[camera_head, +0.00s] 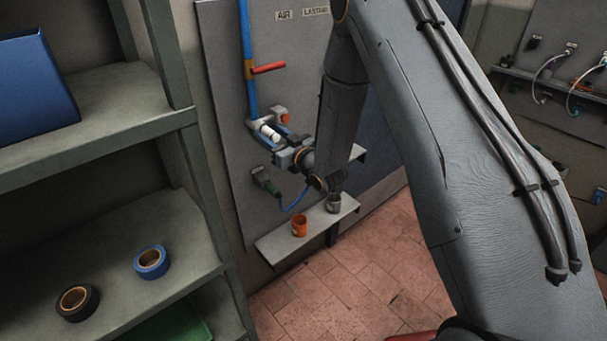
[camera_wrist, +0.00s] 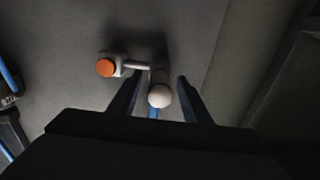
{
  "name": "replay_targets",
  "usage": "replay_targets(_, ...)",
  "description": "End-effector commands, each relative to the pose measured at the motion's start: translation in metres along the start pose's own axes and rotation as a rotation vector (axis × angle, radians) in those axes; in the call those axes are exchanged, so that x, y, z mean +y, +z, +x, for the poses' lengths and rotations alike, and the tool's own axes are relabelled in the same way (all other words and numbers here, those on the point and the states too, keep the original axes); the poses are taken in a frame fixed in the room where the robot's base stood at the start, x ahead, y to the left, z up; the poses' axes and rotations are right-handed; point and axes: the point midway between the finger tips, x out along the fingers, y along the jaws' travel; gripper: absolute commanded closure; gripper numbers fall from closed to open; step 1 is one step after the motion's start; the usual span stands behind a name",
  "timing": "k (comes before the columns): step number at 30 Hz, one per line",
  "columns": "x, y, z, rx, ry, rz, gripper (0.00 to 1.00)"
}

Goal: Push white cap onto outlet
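The white cap (camera_wrist: 160,96) shows as a pale rounded end between the two fingers of my gripper (camera_wrist: 159,82), with a visible gap on each side. My gripper is open around it, not closed on it. In the head view the white piece (camera_head: 268,131) sits at the lower end of the blue pipe (camera_head: 249,70), with my gripper (camera_head: 273,139) at it. The outlet is mostly hidden behind the cap, so I cannot tell how far the cap is seated. A grey fitting with an orange round face (camera_wrist: 105,67) stands beside it.
A red lever (camera_head: 268,68) sticks out from the pipe above. A small ledge (camera_head: 275,247) below holds an orange cup (camera_head: 299,226) and a grey cup (camera_head: 333,203). Shelves at left hold a blue tape roll (camera_head: 151,262) and a black one (camera_head: 77,302).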

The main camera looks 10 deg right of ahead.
Motion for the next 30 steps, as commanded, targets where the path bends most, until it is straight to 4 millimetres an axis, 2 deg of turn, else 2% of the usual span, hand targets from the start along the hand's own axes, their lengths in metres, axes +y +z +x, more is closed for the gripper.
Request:
replay_targets(8, 0.001, 0.001, -0.008, 0.000, 0.001, 0.000, 0.56)
replay_targets(15, 0.001, 0.003, -0.046, -0.002, 0.002, 0.001, 0.56)
replay_targets(21, 0.001, 0.002, -0.071, -0.001, 0.001, 0.000, 0.56)
replay_targets(30, 0.007, 0.002, -0.079, -0.046, 0.023, -0.008, 0.56)
